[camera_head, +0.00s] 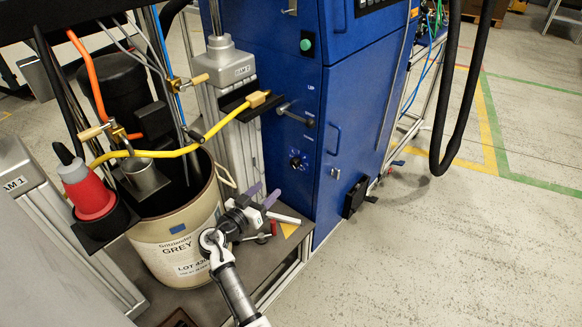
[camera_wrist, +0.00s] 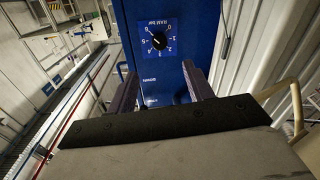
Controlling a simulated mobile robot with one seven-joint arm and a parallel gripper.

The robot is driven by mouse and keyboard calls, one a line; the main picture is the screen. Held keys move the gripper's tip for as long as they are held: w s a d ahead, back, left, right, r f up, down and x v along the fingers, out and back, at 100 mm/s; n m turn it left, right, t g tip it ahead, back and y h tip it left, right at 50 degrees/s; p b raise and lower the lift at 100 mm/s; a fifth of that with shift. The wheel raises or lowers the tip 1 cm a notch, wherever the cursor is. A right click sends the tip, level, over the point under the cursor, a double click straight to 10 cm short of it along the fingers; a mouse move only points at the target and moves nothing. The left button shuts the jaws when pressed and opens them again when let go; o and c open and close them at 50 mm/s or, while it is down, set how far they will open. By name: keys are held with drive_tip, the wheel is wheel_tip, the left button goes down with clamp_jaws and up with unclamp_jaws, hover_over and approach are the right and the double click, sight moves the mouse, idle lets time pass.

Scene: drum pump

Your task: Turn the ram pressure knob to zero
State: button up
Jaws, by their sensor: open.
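The ram pressure knob (camera_head: 297,162) is a small black round knob on the front of the blue cabinet (camera_head: 348,110). In the wrist view the knob (camera_wrist: 159,41) sits on a blue dial plate with numbers and the label "RAM bar", seen upside down. I cannot tell its exact setting. My gripper (camera_head: 264,195) is open and empty, with purple fingers, below and left of the knob in the head view. In the wrist view my gripper (camera_wrist: 160,82) has its fingers spread, with the dial beyond their tips and apart from them.
A drum (camera_head: 178,240) labelled GREY stands left of my gripper. A grey lever (camera_head: 296,115) juts from the cabinet above the knob, and a blue handle (camera_head: 336,138) is to its right. A yellow hose (camera_head: 165,153) crosses above the drum. The floor (camera_head: 440,240) at right is clear.

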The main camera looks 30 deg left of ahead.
sight(293, 165)
drive_tip(key=w, duration=0.4)
drive_tip(key=w+p, duration=0.1)
drive_tip(key=w, duration=0.4)
drive_tip(key=w+d, duration=0.1)
drive_tip(key=w, duration=0.3)
drive_tip(key=shift+w+r+p, duration=0.1)
drive_tip(key=shift+w+p, duration=0.05)
drive_tip(key=shift+p, duration=0.25)
drive_tip(key=c, duration=1)
